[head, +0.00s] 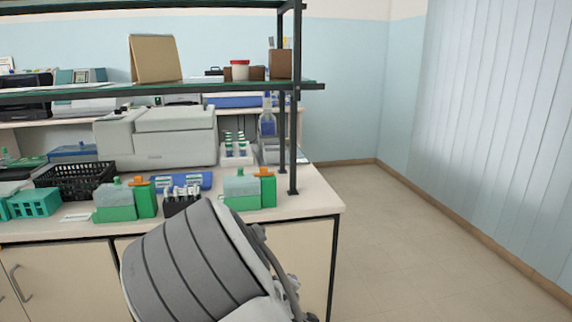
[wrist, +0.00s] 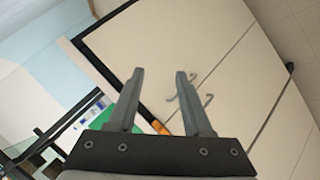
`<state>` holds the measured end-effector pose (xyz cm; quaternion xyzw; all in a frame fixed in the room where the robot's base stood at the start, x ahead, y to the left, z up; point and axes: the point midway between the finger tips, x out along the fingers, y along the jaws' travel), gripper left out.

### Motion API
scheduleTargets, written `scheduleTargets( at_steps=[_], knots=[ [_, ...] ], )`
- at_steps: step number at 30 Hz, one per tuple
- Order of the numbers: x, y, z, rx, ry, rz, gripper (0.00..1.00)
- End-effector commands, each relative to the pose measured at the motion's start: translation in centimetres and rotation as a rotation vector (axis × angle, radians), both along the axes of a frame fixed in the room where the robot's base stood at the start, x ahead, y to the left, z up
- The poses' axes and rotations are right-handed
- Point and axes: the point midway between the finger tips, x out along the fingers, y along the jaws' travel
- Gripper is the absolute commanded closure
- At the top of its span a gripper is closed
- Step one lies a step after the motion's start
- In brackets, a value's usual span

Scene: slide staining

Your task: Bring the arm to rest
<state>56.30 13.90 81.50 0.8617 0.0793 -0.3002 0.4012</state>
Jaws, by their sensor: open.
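My gripper (wrist: 160,75) shows in the wrist view with its two fingers apart and nothing between them. Beyond the fingers are the beige cabinet doors with their handles, seen tilted. In the head view my grey arm rises at the bottom middle, in front of the bench's front edge. The gripper itself cannot be made out in the head view.
The bench (head: 318,196) holds green staining containers (head: 115,213), a second green set (head: 242,203), a black slide rack (head: 182,207), a black basket (head: 100,178) and a grey machine (head: 170,150). A shelf post (head: 294,130) stands at the right end. The floor (head: 400,230) to the right is clear.

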Motion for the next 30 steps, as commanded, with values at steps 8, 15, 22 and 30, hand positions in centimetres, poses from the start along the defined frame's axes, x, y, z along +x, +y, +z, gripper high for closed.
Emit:
scheduleTargets(
  at_steps=[8, 15, 22, 30],
  knots=[
    [-4.2, -3.1, 3.7, 0.314, 0.199, -0.16, 0.5],
    [-8.9, -5.1, 8.5, 0.516, 0.318, -0.241, 0.5],
    [-14.4, -7.3, 13.5, 0.637, 0.385, -0.297, 0.5],
    [-22.0, -10.3, 18.1, 0.686, 0.411, -0.383, 0.5]
  ],
)
